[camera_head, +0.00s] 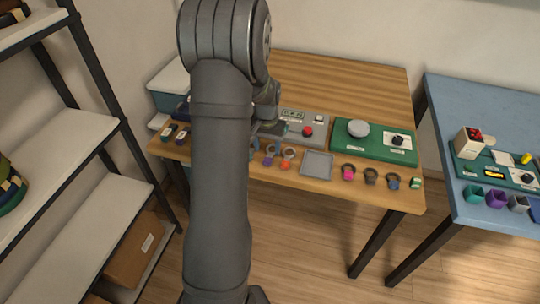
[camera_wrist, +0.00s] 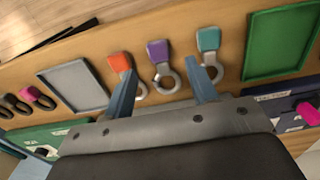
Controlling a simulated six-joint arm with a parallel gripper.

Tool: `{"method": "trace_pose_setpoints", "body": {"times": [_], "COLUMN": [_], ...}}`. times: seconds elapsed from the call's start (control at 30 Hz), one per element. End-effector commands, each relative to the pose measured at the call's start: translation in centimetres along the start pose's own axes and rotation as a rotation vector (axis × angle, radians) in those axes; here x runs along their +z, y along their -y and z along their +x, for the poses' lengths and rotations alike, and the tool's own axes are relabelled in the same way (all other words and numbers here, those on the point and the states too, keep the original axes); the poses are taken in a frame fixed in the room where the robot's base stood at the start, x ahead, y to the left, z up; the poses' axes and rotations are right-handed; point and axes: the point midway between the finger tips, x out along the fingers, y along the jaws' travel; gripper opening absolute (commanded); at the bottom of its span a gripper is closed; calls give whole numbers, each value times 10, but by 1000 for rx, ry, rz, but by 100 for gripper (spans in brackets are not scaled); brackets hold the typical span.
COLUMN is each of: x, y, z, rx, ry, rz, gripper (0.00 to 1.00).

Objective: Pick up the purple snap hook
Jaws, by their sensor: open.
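The purple snap hook (camera_wrist: 157,49) lies on the wooden table with its grey ring (camera_wrist: 168,78) toward my gripper in the wrist view. It also shows near the table's front edge in the head view (camera_head: 268,161). My gripper (camera_wrist: 161,70) is open, with one blue-grey finger on each side of the purple hook's ring. The left finger is close to the orange snap hook (camera_wrist: 119,63), and the right finger is close to the teal snap hook (camera_wrist: 208,40). I cannot tell the height of the fingertips above the table.
A grey tray (camera_wrist: 76,88) lies left of the hooks, and a green tray (camera_wrist: 248,58) lies right, in the wrist view. A grey panel with a red button (camera_head: 308,131) and a green board (camera_head: 372,150) stand behind. A pink hook (camera_head: 348,173) and darker hooks lie farther right.

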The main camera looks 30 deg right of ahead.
Motion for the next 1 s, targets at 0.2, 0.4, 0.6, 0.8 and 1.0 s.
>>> {"method": "trace_pose_setpoints", "body": {"times": [0.2,0.4,0.6,0.8,1.0], "x": [-2,-3,-4,-4,-4], "y": [-2,-2,-2,-2,-2], "z": [24,49,51,50,50], "rx": [0,0,0,0,0], "ry": [4,2,0,1,0], "rz": [0,0,0,0,0], "gripper": [53,53,53,17,4]}}
